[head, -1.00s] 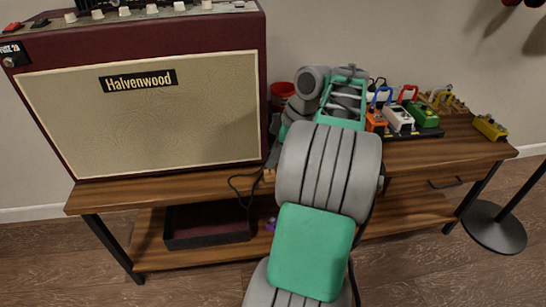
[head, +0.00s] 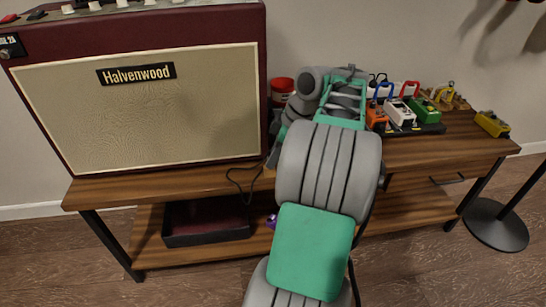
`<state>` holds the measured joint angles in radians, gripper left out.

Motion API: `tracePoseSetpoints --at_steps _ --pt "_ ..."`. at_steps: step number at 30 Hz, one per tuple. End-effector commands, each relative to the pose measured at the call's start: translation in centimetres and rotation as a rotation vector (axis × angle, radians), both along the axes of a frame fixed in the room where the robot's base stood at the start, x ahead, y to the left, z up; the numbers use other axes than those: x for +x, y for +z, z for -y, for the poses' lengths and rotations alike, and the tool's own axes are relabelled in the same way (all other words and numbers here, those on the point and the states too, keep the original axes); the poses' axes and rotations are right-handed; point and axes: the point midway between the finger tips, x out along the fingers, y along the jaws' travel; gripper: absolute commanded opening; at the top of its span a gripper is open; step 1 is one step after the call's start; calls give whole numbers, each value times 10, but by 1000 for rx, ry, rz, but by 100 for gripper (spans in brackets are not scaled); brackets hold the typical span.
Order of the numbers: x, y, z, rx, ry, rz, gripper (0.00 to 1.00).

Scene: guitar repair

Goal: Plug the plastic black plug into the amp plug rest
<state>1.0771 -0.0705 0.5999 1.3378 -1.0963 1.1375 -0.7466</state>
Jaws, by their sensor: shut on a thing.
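The dark red amp (head: 140,110) with a cream grille stands on the left of the wooden bench. My gripper (head: 273,158) is low beside the amp's right side, mostly hidden behind my own arm. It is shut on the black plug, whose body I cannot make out. A thin black cable (head: 232,178) loops from the gripper over the bench's front edge. I cannot pick out the amp plug rest. A small black plate (head: 10,47) with a round fitting sits at the amp's upper left.
The bench top (head: 150,187) has a narrow bare strip in front of the amp. A red container (head: 282,84) stands behind my arm. Several coloured pedals (head: 400,112) sit at the right. A black tray (head: 205,222) lies on the lower shelf. A round stand base (head: 497,225) is on the floor.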

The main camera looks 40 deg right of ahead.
Motion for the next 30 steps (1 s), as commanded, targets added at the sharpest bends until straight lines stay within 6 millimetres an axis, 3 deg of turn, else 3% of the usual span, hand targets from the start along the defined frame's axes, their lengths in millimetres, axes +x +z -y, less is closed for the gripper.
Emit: tracePoseSetpoints --at_steps 13,14,22,28,30 --pt "0 -4 0 0 0 0 0" --pt "0 -4 0 0 0 0 13" --pt "0 -4 0 0 0 0 35" --pt "0 -4 0 0 0 0 37" --pt "0 -5 0 0 0 0 42"
